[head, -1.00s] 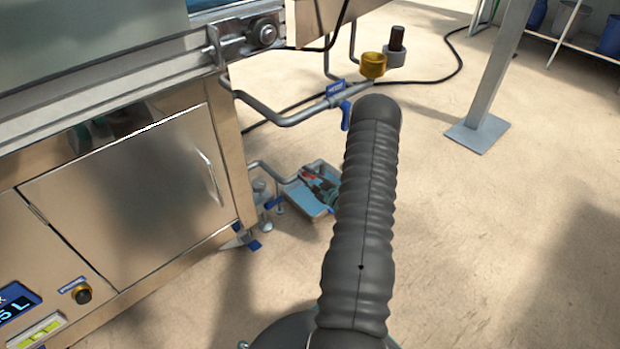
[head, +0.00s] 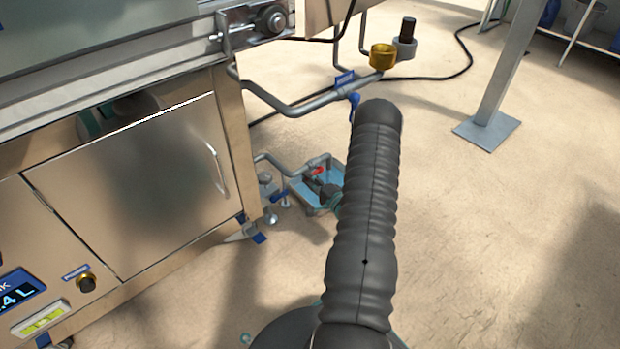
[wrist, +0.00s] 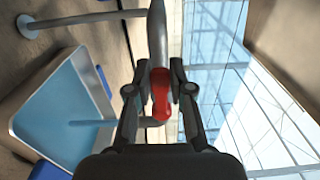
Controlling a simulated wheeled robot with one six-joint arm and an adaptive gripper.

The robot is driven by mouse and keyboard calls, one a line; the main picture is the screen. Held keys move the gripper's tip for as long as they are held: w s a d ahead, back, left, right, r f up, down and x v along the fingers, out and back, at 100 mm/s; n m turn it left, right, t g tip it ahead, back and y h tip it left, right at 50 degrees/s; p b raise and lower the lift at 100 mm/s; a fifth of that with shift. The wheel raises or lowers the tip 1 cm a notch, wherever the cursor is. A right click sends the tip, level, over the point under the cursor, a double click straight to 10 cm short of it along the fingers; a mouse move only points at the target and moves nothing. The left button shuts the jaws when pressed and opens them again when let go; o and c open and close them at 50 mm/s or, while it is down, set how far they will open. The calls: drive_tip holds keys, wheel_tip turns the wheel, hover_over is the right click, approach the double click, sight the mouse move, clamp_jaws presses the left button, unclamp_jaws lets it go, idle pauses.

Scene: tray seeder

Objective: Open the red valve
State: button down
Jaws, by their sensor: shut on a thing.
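The red valve handle (wrist: 161,92) is in the middle of the wrist view, on the end of a grey pipe (wrist: 157,35). It points roughly along the pipe in that view. My gripper (wrist: 161,88) has a finger on each side of the handle and is shut on it. In the head view the red handle (head: 317,171) is a small patch above a tray, and my gripper (head: 328,188) is at it, partly hidden behind my dark arm. A bluish streak (wrist: 92,123) runs from near the gripper over the tray in the wrist view.
A tray with a blue inside (wrist: 17,115) lies below the valve. The steel cabinet (head: 150,185) stands at left, with a display (head: 18,292). A pipe with a blue handle (head: 354,100) runs above. Open floor (head: 510,220) is at right, beyond it a post (head: 500,75).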

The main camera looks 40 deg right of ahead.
drive_tip(key=shift+f, duration=0.2)
idle(0.4)
drive_tip(key=c, duration=1)
unclamp_jaws()
drive_tip(key=shift+n, duration=0.3)
drive_tip(key=s, duration=1.2)
drive_tip(key=shift+d, duration=0.4)
